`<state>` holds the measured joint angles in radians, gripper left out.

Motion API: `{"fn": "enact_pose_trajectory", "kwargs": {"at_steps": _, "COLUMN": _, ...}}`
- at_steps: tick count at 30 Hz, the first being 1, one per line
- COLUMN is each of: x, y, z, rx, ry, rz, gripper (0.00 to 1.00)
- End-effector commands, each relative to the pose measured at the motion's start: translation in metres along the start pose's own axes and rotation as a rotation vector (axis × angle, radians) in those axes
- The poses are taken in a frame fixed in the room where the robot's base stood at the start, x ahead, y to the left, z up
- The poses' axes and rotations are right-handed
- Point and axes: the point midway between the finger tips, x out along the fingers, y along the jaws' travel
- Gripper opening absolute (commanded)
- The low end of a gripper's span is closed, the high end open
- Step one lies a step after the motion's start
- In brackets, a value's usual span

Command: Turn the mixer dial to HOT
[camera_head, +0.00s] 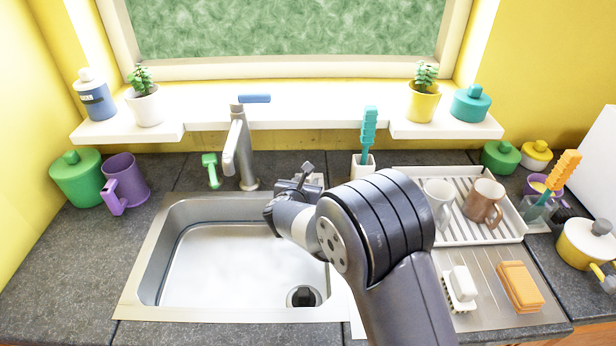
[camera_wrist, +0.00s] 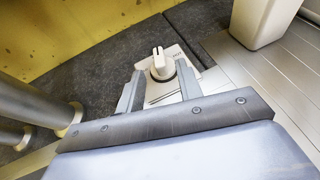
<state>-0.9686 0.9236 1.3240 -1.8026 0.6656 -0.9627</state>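The grip points up in that view, not straight at the label. My gripper (camera_wrist: 160,72) is open, with one finger on each side of the dial at its near edge. I cannot tell whether either finger touches it. In the head view my gripper (camera_head: 299,183) is over the plate and mostly hides the dial.
The tap (camera_head: 240,155) stands left of my gripper, behind the sink (camera_head: 170,225). A white holder (camera_head: 357,167) with a teal brush stands close on the right. A dish rack (camera_head: 465,236) with two mugs is farther right. The sink basin is empty.

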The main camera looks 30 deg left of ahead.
Motion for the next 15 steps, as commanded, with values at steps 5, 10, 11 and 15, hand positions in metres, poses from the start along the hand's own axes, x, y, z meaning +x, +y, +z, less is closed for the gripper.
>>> {"fn": "enact_pose_trajectory", "kwargs": {"at_steps": 5, "x": 0.021, "y": 0.000, "z": 0.001, "rx": 0.000, "ry": 0.001, "rz": -0.001, "gripper": 0.35}}
{"fn": "enact_pose_trajectory", "kwargs": {"at_steps": 10, "x": 0.029, "y": 0.000, "z": 0.000, "rx": -0.001, "ry": 0.000, "rz": 0.000, "gripper": 0.35}}
{"fn": "enact_pose_trajectory", "kwargs": {"at_steps": 11, "x": 0.030, "y": 0.000, "z": 0.000, "rx": -0.001, "ry": 0.000, "rz": 0.000, "gripper": 0.35}}
{"fn": "enact_pose_trajectory", "kwargs": {"at_steps": 15, "x": 0.030, "y": 0.000, "z": 0.000, "rx": -0.001, "ry": 0.000, "rz": 0.001, "gripper": 0.35}}
